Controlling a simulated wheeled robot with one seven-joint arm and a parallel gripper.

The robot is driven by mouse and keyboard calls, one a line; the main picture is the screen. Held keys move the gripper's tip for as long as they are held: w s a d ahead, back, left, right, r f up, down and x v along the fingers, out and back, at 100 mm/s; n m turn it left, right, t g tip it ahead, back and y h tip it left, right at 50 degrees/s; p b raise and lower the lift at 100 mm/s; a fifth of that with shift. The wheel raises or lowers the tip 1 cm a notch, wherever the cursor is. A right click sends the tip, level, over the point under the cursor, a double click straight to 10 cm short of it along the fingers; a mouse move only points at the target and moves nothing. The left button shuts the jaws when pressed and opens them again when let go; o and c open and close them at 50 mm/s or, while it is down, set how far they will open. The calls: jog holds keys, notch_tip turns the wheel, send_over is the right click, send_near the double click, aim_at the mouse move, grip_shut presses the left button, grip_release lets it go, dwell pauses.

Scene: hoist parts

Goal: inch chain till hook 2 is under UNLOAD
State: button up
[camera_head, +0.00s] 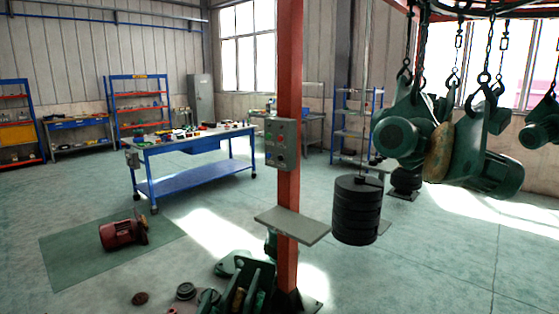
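Chains with hooks (484,77) hang from a dark overhead ring (480,12) at the upper right. Green motor-like parts (398,136) hang in a cluster from them, with a tan rounded piece (439,150) between. Another green part (541,124) hangs at the right edge. No hook number and no UNLOAD sign can be read, so I cannot tell which hook is hook 2. A grey control box (281,143) with small round controls is fixed to the red post (289,70). My gripper is not in view.
A grey shelf plate (293,225) juts from the post. A stack of black weights (357,210) hangs beside it. Green parts (245,290) lie at the post's foot. A red motor (122,234) sits on a green mat (75,262). A blue workbench (192,178) stands behind.

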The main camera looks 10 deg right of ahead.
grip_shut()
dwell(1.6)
